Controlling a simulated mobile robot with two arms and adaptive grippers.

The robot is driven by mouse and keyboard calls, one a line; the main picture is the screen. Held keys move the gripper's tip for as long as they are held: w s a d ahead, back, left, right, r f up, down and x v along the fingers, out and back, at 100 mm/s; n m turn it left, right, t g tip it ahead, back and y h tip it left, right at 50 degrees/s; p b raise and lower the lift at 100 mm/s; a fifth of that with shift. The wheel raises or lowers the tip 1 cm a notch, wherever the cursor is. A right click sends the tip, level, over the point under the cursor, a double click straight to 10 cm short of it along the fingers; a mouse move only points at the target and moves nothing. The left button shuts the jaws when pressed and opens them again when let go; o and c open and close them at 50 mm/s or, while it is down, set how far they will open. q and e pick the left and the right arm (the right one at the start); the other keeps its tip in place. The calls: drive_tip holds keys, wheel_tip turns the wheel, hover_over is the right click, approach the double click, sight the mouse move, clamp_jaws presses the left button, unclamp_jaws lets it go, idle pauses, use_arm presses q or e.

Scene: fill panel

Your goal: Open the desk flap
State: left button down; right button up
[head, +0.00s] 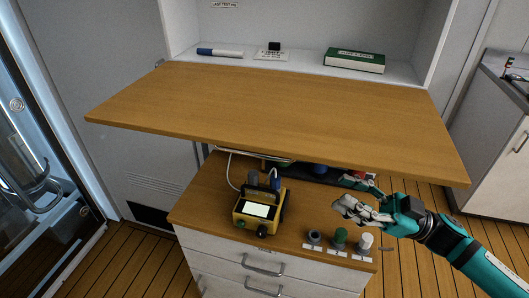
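The desk flap (270,108) is a broad wooden board. It juts out roughly level from the front of the white cabinet, above a lower wooden top (212,190). My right gripper (352,206) is below the flap's front right part, over the right side of the lower top. Its fingers look spread, with nothing seen between them. It appears apart from the flap. My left gripper is not in view. The flap hides the back of the lower top.
A yellow device (258,212) with a screen and cable stands on the lower top. Several small knobs, one of them green (340,235), stand at its front right. A blue-and-white marker (219,53) and green box (354,60) lie on the shelf behind the flap.

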sight(276, 159)
drive_tip(key=p+x, duration=0.5)
drive_tip(key=x, duration=1.1)
drive_tip(key=shift+d+r+p, duration=0.1)
drive_tip(key=shift+p, duration=0.25)
drive_tip(key=shift+w+a+r, duration=0.1)
drive_tip(key=shift+a, duration=0.5)
drive_tip(key=shift+c, duration=0.4)
clamp_jaws()
drive_tip(key=shift+r, duration=0.1)
